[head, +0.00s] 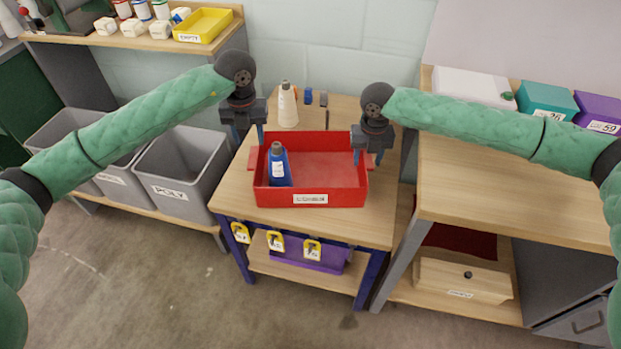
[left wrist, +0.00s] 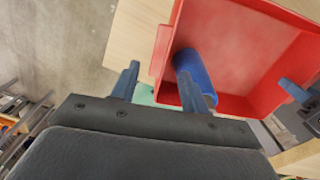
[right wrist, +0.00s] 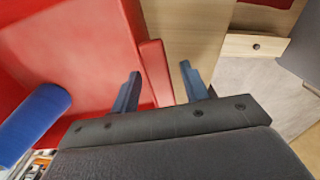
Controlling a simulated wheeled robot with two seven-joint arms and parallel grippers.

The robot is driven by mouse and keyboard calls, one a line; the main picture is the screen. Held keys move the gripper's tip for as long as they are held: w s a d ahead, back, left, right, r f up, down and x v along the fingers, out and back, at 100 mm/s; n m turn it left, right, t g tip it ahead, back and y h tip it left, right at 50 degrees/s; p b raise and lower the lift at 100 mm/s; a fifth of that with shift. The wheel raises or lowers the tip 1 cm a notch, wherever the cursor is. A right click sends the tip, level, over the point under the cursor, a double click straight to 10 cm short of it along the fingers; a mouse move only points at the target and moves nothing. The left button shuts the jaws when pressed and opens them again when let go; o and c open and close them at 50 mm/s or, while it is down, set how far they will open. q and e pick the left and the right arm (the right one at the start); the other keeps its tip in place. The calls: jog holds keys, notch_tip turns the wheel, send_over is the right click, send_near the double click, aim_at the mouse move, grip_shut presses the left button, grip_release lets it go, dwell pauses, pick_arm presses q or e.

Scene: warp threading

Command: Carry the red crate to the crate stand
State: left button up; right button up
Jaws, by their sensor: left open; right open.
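The red crate (head: 318,190) rests on a small wooden table with blue legs (head: 228,190). A blue bottle (head: 278,168) stands inside it at the left. My left gripper (head: 249,140) is open over the crate's left handle; in the left wrist view the handle (left wrist: 161,48) shows between the open fingers (left wrist: 160,72). My right gripper (head: 368,158) is open at the crate's right handle; in the right wrist view the handle (right wrist: 155,72) lies between the fingers (right wrist: 161,72), nearer one of them. I cannot tell which furniture is the crate stand.
A pale bottle (head: 288,106) and small items stand behind the crate. Grey bins (head: 180,170) are at the left. A wooden bench (head: 500,190) is close at the right, with teal (head: 547,98) and purple boxes. Yellow tags (head: 276,240) hang on the table front. Floor is clear in front.

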jog(key=shift+r, duration=0.2)
pick_arm(q)
notch_tip(320, 180, up, 5)
jog(key=shift+r, duration=0.2)
pick_arm(e)
notch_tip(320, 180, up, 12)
jog(key=shift+f, duration=0.2)
dwell(0.5)
